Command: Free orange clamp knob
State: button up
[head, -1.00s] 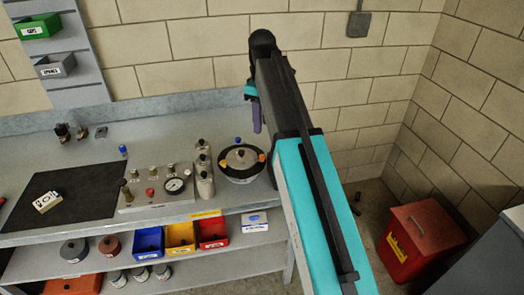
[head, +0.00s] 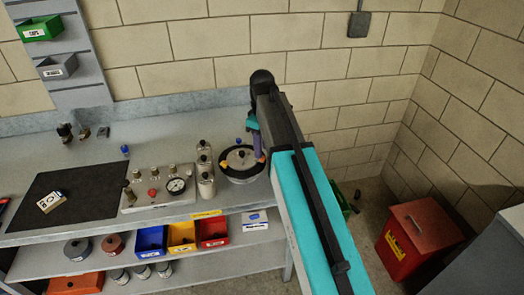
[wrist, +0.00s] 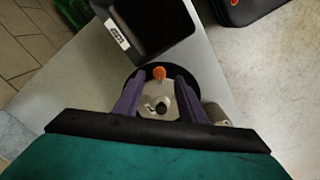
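A round pot (head: 240,176) with a pale lid and dark rim stands at the right end of the bench. An orange clamp knob (head: 261,158) sits at the right of its lid. It also shows in the wrist view (wrist: 159,73). A yellow-orange knob (head: 224,163) is at the lid's left and a blue one (head: 238,141) at the back. My gripper (head: 259,150) points down over the lid's right side. In the wrist view its purple fingers (wrist: 157,80) are apart, with the orange knob between their tips; I cannot tell whether they touch it.
Grey cylinders (head: 205,170) stand close left of the pot, beside a panel with a gauge (head: 176,186). A black mat (head: 65,198) lies farther left. A red bin (head: 420,240) stands on the floor at right. In the wrist view, a dark labelled box (wrist: 145,25) lies beyond the fingertips.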

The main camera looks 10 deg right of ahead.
jog(key=shift+f, duration=1.35)
grip_shut()
